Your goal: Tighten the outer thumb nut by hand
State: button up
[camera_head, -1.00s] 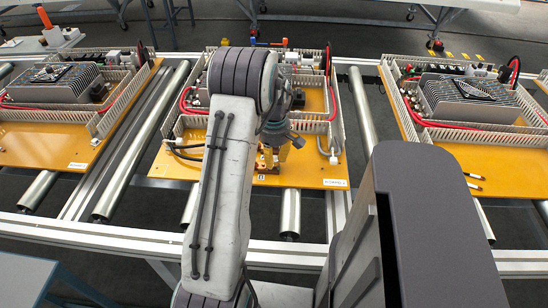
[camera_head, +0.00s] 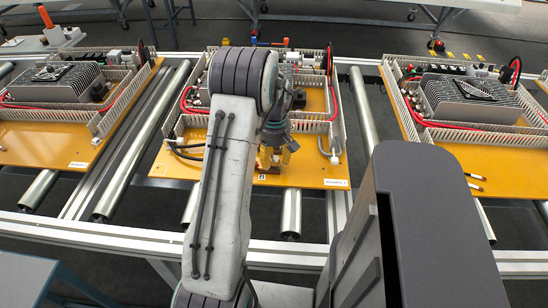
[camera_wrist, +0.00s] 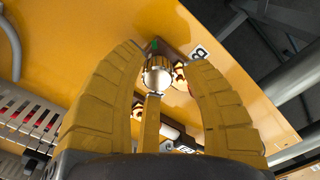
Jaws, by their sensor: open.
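In the head view my gripper (camera_head: 274,160) is low over the middle board's front edge, and my arm hides much of the nut area.
Slotted grey wiring duct (camera_head: 337,115) frames the middle board, with red and black cables inside. Similar boards with finned grey units (camera_head: 68,82) (camera_head: 478,98) stand left and right. Metal rollers (camera_head: 145,140) lie between the boards. A grey cable loop (camera_wrist: 10,45) is at the wrist view's left.

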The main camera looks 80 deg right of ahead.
jog(key=n, duration=0.5)
jog(key=shift+n, duration=0.4)
jog(key=n, duration=0.5)
jog(key=shift+s+a, duration=0.1)
grip_shut()
jog(key=shift+m, duration=0.8)
jog(key=shift+a+f, duration=0.1)
